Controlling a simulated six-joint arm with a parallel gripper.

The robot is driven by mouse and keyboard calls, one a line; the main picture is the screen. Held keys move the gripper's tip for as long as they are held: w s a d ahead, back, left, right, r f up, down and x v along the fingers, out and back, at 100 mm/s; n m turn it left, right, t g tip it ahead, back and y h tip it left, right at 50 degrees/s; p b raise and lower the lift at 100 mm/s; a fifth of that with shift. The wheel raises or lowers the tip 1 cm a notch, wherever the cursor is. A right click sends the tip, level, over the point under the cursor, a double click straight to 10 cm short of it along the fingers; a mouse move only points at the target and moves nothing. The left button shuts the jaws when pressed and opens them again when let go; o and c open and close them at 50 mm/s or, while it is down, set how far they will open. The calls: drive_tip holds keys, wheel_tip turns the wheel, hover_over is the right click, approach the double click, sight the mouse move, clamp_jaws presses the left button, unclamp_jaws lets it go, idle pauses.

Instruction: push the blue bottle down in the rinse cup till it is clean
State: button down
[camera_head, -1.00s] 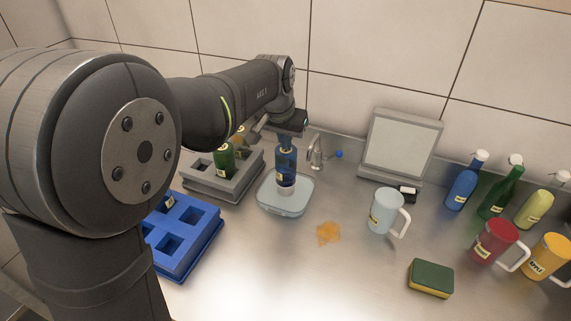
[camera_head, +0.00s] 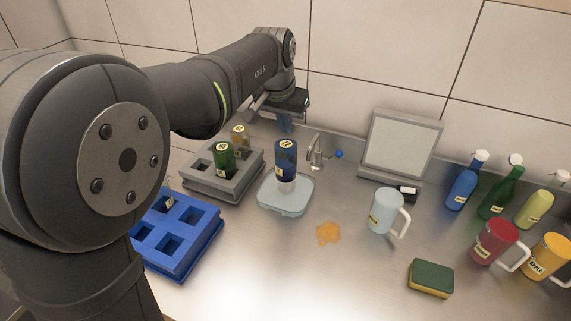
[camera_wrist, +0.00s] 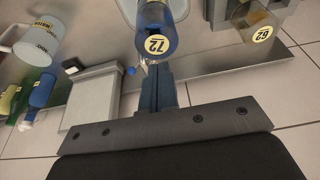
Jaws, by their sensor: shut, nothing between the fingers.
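The blue bottle (camera_head: 287,160) has a yellow number label on its upturned end. It stands upright over a pale blue rounded-square basin (camera_head: 272,206), which I take as the rinse cup. A white piece (camera_head: 286,186) shows under the bottle; I cannot tell if it is the bottle's neck or part of the cup. My gripper (camera_head: 286,124) is shut and empty, above and behind the bottle, apart from it. In the wrist view, the closed fingers (camera_wrist: 156,90) point toward the bottle (camera_wrist: 156,35), labelled 72.
A tap (camera_head: 315,152) stands behind right. A blue rack (camera_head: 176,232), orange spill (camera_head: 328,232), light blue mug (camera_head: 384,212) and sponge (camera_head: 431,277) surround it.

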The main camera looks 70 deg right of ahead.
sight(286, 144)
drive_tip(key=shift+f, duration=0.1)
idle(0.5)
drive_tip(key=shift+f, duration=2.5)
drive_tip(key=shift+r, duration=0.1)
drive_tip(key=shift+r, duration=2.5)
drive_tip(key=shift+f, duration=0.15)
drive_tip(key=shift+f, duration=2.4)
drive_tip(key=shift+r, duration=2.55)
